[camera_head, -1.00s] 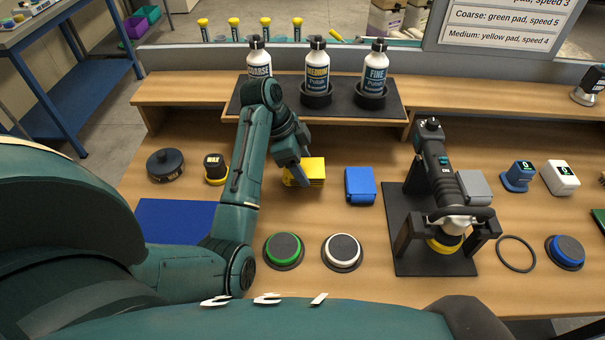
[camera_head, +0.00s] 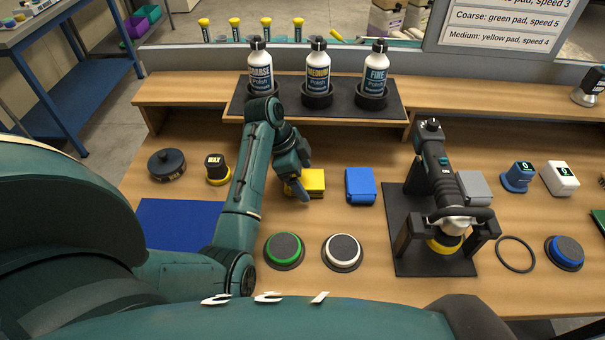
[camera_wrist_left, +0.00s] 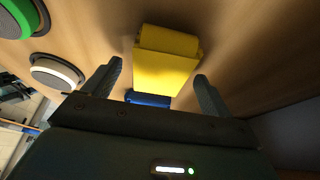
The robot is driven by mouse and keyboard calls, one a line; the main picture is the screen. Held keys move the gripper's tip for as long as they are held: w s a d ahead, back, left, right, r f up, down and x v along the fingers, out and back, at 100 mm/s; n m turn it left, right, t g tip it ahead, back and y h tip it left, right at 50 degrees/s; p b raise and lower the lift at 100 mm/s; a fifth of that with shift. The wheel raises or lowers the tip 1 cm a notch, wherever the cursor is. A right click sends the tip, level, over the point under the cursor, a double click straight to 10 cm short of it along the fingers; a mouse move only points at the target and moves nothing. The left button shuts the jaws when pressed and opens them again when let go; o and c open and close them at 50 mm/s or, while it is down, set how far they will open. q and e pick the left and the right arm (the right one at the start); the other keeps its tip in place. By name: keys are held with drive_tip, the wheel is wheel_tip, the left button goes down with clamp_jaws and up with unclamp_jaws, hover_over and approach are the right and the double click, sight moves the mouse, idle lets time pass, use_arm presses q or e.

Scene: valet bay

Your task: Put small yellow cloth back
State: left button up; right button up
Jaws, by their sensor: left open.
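The small yellow cloth (camera_head: 312,181) lies folded on the wooden bench, in front of the polish bottles. It also shows in the left wrist view (camera_wrist_left: 165,60), ahead of and between my open fingers. My left gripper (camera_head: 298,186) is at the cloth's left side in the head view and hides part of it. In the left wrist view my left gripper (camera_wrist_left: 160,85) is open with nothing held, and the fingers look apart from the cloth. My right gripper is not in view.
A blue folded cloth (camera_head: 360,186) lies just right of the yellow one. Green (camera_head: 284,249) and white (camera_head: 343,250) pads sit in front. A polisher (camera_head: 445,190) stands on a dark mat to the right. A blue mat (camera_head: 180,223) lies left. Polish bottles (camera_head: 317,72) stand behind.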

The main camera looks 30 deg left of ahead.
use_arm(q)
drive_tip(key=v, duration=0.9)
drive_tip(key=shift+w+a, duration=0.1)
drive_tip(key=v, duration=0.3)
drive_tip(key=shift+r, duration=0.15)
idle(0.3)
